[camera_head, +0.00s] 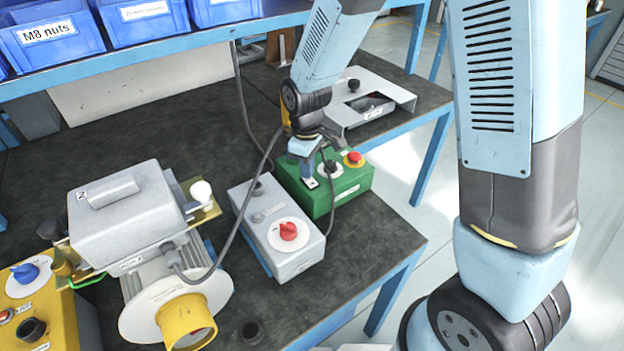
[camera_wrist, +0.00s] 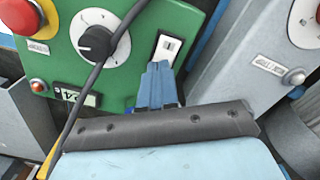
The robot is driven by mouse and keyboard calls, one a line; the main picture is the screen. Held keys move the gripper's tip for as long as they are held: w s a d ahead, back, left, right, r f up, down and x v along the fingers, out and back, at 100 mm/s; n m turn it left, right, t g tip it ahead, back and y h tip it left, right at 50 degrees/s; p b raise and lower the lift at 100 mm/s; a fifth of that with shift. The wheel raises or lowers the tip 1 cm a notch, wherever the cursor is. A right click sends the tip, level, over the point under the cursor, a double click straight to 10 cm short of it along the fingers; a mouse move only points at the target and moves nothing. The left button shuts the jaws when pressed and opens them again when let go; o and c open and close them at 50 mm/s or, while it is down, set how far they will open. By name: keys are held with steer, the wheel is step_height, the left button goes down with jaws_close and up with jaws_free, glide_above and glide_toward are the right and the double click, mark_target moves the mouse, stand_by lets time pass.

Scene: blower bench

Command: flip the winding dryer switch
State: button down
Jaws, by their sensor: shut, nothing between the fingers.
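A green control box (camera_head: 345,188) stands on the bench, also in the wrist view (camera_wrist: 90,68). It has a small switch on a white plate (camera_wrist: 167,48), a black knob on a white dial (camera_wrist: 97,42) and a red button (camera_wrist: 20,15). I cannot read which label names the winding dryer. My gripper (camera_head: 310,182) is over the switch-plate end of the box; in the wrist view (camera_wrist: 160,68) its shut, empty fingertips are just below the plate. I cannot tell whether they touch it. The fingers partly hide the plate in the head view.
A grey box with a red rotary knob (camera_head: 288,231) stands close left of the green box. A dark cable (camera_wrist: 88,100) crosses in front of the black knob. A grey motor (camera_head: 125,215) and yellow box (camera_head: 45,305) are further left.

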steer(key=shift+f, duration=0.25)
steer(key=shift+r, duration=3.5)
steer(key=shift+d, duration=0.1)
steer(key=s+d+r+m+t, duration=0.2)
steer(key=s+d+r+m, duration=0.25)
steer(key=d+r, duration=0.6)
steer(key=s+d+r+m+t, duration=0.2)
steer(key=s+d+r+m, duration=0.25)
steer(key=d+r, duration=0.55)
steer(key=s+d+r+m+t, duration=0.1)
steer(key=s+d+m, duration=0.3)
steer(key=s+d, duration=0.2)
steer(key=shift+s+d+r+t, duration=0.2)
steer(key=shift+s+r+t, duration=0.1)
steer(key=shift+s, duration=0.2)
